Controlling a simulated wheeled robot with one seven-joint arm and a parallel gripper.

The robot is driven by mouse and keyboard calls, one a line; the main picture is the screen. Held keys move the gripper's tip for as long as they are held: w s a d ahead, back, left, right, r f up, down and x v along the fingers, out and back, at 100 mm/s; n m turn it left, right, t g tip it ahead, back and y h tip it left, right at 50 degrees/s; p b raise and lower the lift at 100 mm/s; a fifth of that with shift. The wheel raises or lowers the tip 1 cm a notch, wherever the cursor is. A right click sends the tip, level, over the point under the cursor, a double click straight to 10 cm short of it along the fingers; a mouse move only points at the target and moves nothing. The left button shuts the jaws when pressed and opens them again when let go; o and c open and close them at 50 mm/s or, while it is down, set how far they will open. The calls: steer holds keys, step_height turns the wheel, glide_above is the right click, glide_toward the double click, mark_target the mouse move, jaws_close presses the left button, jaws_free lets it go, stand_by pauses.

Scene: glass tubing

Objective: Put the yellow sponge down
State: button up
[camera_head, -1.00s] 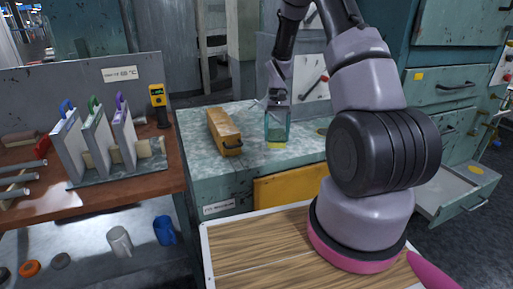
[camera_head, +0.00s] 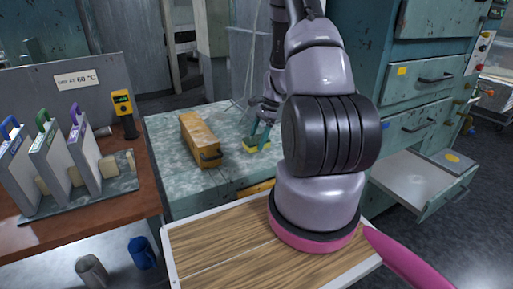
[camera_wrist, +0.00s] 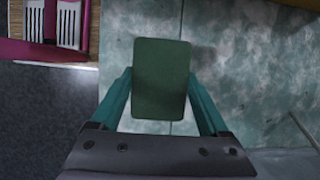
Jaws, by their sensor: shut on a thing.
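The yellow sponge (camera_head: 257,145) shows as a small yellow strip low between my fingers, at the mottled green counter (camera_head: 185,182). In the wrist view the sponge (camera_wrist: 161,75) shows its dark green pad face, upright in the picture between the two teal fingers. My gripper (camera_head: 258,138) points down and is shut on the sponge; it also shows in the wrist view (camera_wrist: 161,90). The sponge is at or very near the counter surface; I cannot tell whether it touches. My own arm hides the counter to the right of the sponge.
A worn yellow box (camera_head: 200,138) with a dark handle stands left of the sponge. A brown bench (camera_head: 90,223) at left holds upright panels with coloured handles and a yellow meter (camera_head: 122,104). An open drawer (camera_head: 412,178) is at right. Bare counter lies around the sponge.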

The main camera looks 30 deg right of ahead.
steer(key=shift+f, duration=1.8)
steer(key=shift+f, duration=0.1)
